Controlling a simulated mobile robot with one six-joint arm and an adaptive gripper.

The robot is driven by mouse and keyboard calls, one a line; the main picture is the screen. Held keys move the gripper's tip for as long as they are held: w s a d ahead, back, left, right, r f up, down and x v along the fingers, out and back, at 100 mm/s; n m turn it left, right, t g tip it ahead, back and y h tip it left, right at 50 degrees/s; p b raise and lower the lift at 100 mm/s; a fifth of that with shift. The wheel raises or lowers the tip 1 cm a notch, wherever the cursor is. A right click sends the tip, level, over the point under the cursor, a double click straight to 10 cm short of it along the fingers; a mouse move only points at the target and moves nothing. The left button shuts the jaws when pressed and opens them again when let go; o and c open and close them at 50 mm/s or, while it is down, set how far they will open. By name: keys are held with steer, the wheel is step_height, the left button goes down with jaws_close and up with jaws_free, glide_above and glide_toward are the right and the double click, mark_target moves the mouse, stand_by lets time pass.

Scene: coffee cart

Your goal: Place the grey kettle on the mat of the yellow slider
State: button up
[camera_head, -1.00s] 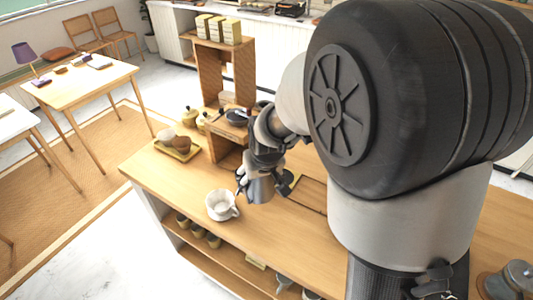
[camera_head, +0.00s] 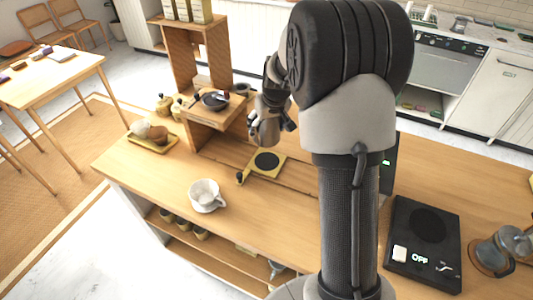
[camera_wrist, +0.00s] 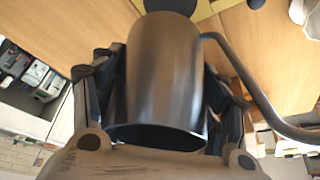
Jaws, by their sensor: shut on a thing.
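The grey kettle (camera_head: 264,133) is held by my gripper (camera_head: 271,118), in the air just behind the yellow slider (camera_head: 252,170) in the head view. In the wrist view the kettle (camera_wrist: 165,75) fills the middle between both fingers, with its thin spout or handle curving off to the right. The slider's round black mat (camera_head: 267,161) is bare in the head view. Part of the mat (camera_wrist: 170,5) shows at the top edge of the wrist view, beyond the kettle. The kettle's base is hard to make out in the head view.
A wooden shelf unit (camera_head: 213,130) with a dark pan stands left of the kettle. A white cup (camera_head: 206,195) stands in front of the slider. A black scale (camera_head: 424,245) lies at right. A yellow tray (camera_head: 153,143) holds rounded items at left.

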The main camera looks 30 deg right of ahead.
step_height(320, 180, down, 10)
steer(key=b, duration=0.2)
steer(key=shift+w+f+b, duration=0.1)
steer(key=shift+f+b, duration=0.1)
steer(key=shift+b, duration=0.15)
steer(key=shift+f, duration=0.15)
steer(key=o, duration=1.4)
